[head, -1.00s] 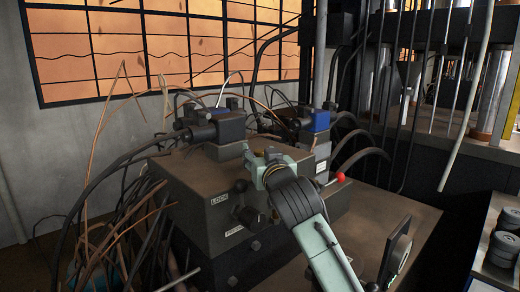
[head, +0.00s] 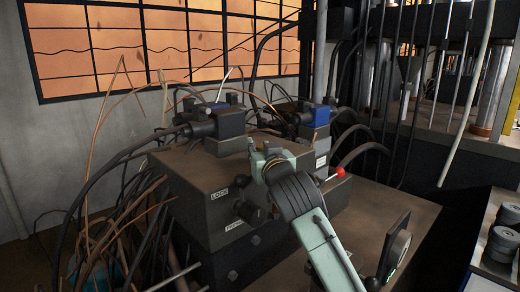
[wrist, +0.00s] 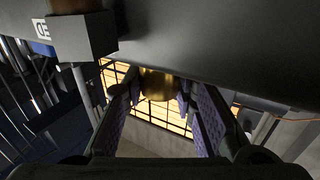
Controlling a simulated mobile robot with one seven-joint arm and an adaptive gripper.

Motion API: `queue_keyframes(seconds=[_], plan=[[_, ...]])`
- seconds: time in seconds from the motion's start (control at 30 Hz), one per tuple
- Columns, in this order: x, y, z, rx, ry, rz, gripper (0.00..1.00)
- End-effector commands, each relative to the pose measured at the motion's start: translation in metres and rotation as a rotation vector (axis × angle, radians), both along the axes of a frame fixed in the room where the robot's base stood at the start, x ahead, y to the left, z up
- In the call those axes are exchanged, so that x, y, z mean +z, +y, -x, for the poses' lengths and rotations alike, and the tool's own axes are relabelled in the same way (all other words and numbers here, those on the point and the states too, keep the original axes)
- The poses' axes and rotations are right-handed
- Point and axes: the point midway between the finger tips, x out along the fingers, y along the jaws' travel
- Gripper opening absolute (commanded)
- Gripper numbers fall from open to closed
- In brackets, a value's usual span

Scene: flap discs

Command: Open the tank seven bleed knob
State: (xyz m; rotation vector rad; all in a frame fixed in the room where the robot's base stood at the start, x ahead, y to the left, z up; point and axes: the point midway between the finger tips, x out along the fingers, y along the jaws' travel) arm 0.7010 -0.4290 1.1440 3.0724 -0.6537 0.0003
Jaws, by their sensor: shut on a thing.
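A brass knob (wrist: 158,84) shows at the centre of the wrist view, below a dark grey surface. The purple-padded fingers of my gripper (wrist: 158,104) stand on either side of it, shut on it. I cannot read a label that marks it as tank seven's bleed knob. In the head view my gripper (head: 265,160) is at the top front of the grey-brown block (head: 185,168). My own wrist and fingers hide most of the knob there.
The block carries a "LOCK" plate (head: 219,193), a dark front knob (head: 247,212) and a red-tipped lever (head: 340,172) at right. Cables and copper wires crowd the left. Blue-topped valves (head: 315,115) stand behind.

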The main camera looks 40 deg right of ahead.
Motion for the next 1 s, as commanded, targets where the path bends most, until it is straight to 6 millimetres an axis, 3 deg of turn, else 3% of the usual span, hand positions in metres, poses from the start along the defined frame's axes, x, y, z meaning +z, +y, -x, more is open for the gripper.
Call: queue_keyframes(seconds=[0.37,1.0], plan=[[-0.0009,-0.0008,0.0002,0.048,0.0,-0.004,0.0],[-0.0017,-0.0005,-0.0008,0.454,-0.001,-0.006,0.0]])
